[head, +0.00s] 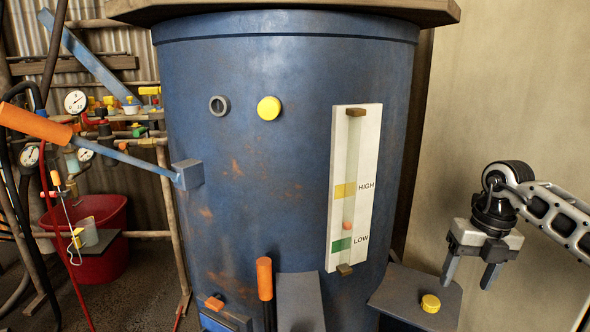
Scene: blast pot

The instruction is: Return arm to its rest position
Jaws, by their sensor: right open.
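My right gripper (471,272) hangs at the right of the head view, fingers pointing down and apart, with nothing between them. My right arm (555,208) comes in from the right edge and is bent at the wrist. The gripper is to the right of the blue pot (280,190), clear of it, and appears above and right of a grey shelf (385,290). A yellow cap (430,303) sits on that shelf, left of and below the fingers. My left gripper is not in view.
The pot carries a white level gauge (353,190), a grey ring port (219,106) and a yellow knob (268,108). An orange-handled lever (35,122) sticks out left. An orange upright handle (264,278) stands below. Pipes, gauges and a red bucket (95,240) are at left.

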